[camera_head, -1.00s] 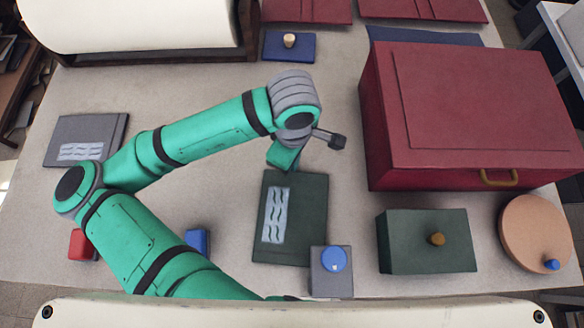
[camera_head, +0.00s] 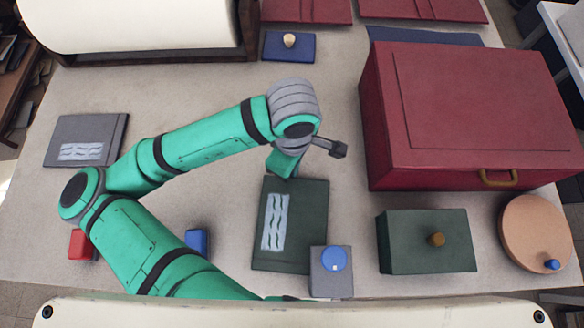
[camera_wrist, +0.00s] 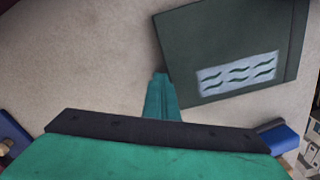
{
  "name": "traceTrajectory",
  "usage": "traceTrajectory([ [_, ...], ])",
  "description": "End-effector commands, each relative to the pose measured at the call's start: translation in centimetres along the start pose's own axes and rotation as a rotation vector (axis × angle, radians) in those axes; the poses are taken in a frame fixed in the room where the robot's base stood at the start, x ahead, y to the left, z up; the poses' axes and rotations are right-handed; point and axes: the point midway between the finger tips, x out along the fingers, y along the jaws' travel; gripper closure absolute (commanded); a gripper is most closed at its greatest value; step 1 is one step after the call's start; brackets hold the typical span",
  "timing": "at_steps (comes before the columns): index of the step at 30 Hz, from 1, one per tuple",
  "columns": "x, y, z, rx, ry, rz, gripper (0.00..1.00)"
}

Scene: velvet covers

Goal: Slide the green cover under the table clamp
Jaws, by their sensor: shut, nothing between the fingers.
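The dark green cover (camera_head: 307,220) lies flat on the table in the head view, with a pale patch of wavy lines. It also shows in the wrist view (camera_wrist: 190,40). The clamp, a grey block (camera_head: 330,285) with a blue knob (camera_head: 333,259), stands at the cover's lower right corner and hides it. How far the corner goes under the clamp cannot be told. My gripper (camera_head: 283,175) is shut and empty, at the cover's upper edge. In the wrist view its tip (camera_wrist: 160,75) appears to touch that edge.
A large red box (camera_head: 480,110) and a green box with a brown knob (camera_head: 425,255) stand to the right. A blue block (camera_head: 197,240) and a red block (camera_head: 81,244) are at left. A grey cover (camera_head: 75,130) lies farther left.

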Motion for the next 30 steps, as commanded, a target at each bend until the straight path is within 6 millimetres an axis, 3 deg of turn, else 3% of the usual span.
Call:
traceTrajectory([
  [21,-6.0,0.8,-0.4,0.002,0.001,0.001,1.00],
  [30,-6.7,0.8,-0.5,0.000,0.000,0.000,1.00],
])
